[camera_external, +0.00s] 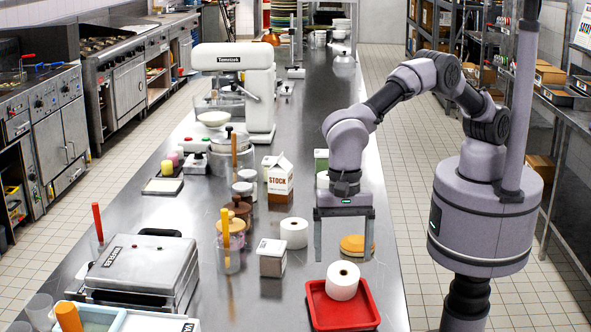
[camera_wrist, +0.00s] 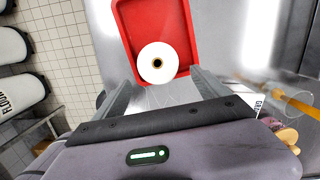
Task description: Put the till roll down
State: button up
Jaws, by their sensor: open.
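A white till roll (camera_external: 342,285) stands upright on a red tray (camera_external: 368,318) near the front right of the steel counter. In the wrist view the roll (camera_wrist: 172,70) shows its round end and dark core hole, on the red tray (camera_wrist: 129,20). My gripper (camera_external: 343,252) points down, open and empty, above and slightly behind the roll. Its fingers (camera_wrist: 163,88) are wide apart in the wrist view, with the roll ahead of the gap between them and touching neither.
Another white roll (camera_external: 294,234) stands left of my gripper, beside a small white carton (camera_external: 271,262). A yellow round thing (camera_external: 354,245) lies behind the tray. A stock carton (camera_external: 280,182) and lidded jars stand further left. A steel press (camera_external: 140,270) fills the front left.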

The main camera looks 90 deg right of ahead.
notch_tip(320, 180, up, 7)
jog(key=p, duration=0.2)
jog(key=w+d+r+n+t+y, duration=0.15)
jog(key=d+r+n, duration=0.25)
jog(key=d+r, duration=1.1)
jog(key=s+d+r+n+t, duration=0.1)
jog(key=s+d+n, duration=0.1)
jog(key=s+d, duration=0.45)
jog(key=s+d+r+n+t, duration=0.1)
jog(key=s+d, duration=0.2)
jog(key=d, duration=0.6)
jog(key=s+d+n+t, duration=0.1)
jog(key=s+d+n, duration=0.1)
jog(key=s+d, duration=0.35)
jog(key=s+d+f+n+t, duration=0.2)
jog(key=s+d+f+n, duration=0.15)
jog(key=s+d, duration=0.25)
notch_tip(320, 180, down, 7)
jog(key=b, duration=0.7)
jog(key=shift+w+h, duration=0.3)
jog(key=shift+h, duration=0.15)
jog(key=shift+m+g, duration=0.25)
